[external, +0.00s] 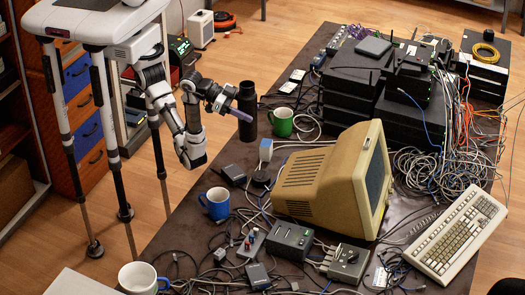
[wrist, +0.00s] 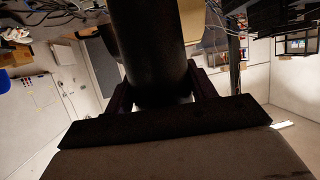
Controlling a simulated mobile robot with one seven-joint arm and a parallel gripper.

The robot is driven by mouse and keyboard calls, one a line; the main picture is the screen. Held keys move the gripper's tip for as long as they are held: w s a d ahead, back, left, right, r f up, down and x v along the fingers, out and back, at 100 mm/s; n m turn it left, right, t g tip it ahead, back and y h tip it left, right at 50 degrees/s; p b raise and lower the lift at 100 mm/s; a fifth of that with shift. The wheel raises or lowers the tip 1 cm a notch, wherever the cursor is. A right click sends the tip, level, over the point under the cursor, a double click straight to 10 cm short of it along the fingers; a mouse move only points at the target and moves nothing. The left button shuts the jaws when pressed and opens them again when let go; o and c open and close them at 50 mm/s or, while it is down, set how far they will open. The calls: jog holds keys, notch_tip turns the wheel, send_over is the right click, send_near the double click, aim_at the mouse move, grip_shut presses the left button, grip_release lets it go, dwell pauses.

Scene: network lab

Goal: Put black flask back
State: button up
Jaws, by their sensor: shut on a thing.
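The black flask (external: 246,112) is upright at the far left edge of the table, left of the green mug. My gripper (external: 238,110) reaches it from the left and is shut on its body. In the wrist view the dark flask (wrist: 148,45) fills the upper middle, between the two fingers (wrist: 163,92). I cannot tell whether its base touches the table or is a little above it.
A green mug (external: 281,122) stands close right of the flask. A blue mug (external: 216,203), an old beige monitor (external: 325,180), a keyboard (external: 458,232) and stacked black network boxes (external: 350,100) crowd the table (external: 190,220). Loose cables lie between them.

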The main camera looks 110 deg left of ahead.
jog(key=w+a+n+g+y, duration=0.15)
jog(key=w+a, duration=0.25)
jog(key=a, duration=0.6)
jog(key=w+a+n+g+y, duration=0.1)
jog(key=w+a+n+y, duration=0.3)
jog(key=a, duration=0.6)
jog(key=w+a+n+g+y, duration=0.15)
jog(key=w+a, duration=0.35)
jog(key=a, duration=0.5)
notch_tip(320, 180, down, 25)
jog(key=p, duration=0.3)
jog(key=shift+w+y+p, duration=0.15)
jog(key=shift+y+p, duration=0.15)
jog(key=shift+p, duration=0.05)
jog(key=shift+f, duration=0.25)
jog(key=o, duration=1.4)
jog(key=shift+r, duration=0.1)
